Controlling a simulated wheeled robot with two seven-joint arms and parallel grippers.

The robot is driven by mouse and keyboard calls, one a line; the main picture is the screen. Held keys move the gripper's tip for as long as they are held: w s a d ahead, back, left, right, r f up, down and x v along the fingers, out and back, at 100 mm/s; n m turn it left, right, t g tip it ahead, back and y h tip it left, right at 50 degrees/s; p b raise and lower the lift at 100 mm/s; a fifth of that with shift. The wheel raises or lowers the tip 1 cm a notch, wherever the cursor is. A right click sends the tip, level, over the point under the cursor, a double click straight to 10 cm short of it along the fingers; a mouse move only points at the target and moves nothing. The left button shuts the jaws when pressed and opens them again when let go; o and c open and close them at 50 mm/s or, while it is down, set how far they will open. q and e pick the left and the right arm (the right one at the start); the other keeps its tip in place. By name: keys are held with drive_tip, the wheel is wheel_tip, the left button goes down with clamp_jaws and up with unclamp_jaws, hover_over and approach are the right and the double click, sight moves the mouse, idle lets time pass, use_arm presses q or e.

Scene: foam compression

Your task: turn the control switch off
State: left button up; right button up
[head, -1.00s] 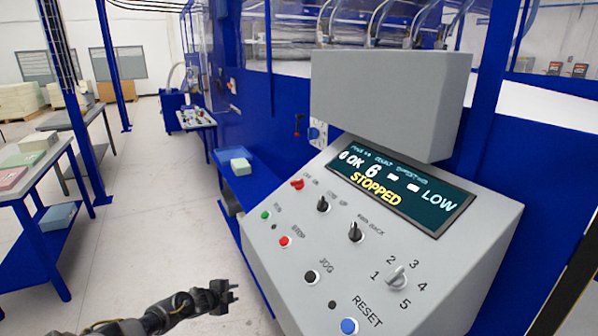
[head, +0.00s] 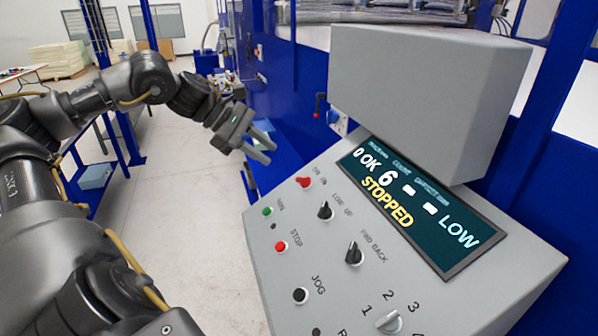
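The control panel (head: 345,290) is a sloped light grey console. A red switch (head: 304,182) with a small off/on label sits at its upper left; I take it as the control switch. Its exact position is too small to tell. My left gripper (head: 270,151) is at the upper left of the red switch, apart from it, with its two fingers spread and nothing between them. The fingers point right toward the panel. My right gripper is out of view.
Close to the red switch are a green button (head: 267,211), a red stop button (head: 281,246) and two black knobs (head: 325,210). The display (head: 410,210) reads STOPPED. A grey box (head: 425,95) overhangs the panel's top. Blue machine frame stands behind.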

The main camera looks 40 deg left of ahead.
sight(302, 178)
use_arm(q)
drive_tip(key=p+x, duration=0.6)
drive_tip(key=x, duration=0.3)
drive_tip(key=shift+w+d+f, duration=0.1)
drive_tip(key=shift+d, duration=0.1)
drive_tip(key=shift+w+d+f+p, duration=0.25)
drive_tip(key=shift+d+f+p, duration=0.1)
drive_tip(key=shift+f+p, duration=0.05)
drive_tip(key=shift+a+f, duration=0.1)
drive_tip(key=shift+f, duration=0.1)
drive_tip(key=c, duration=0.6)
drive_tip(key=shift+c, duration=0.2)
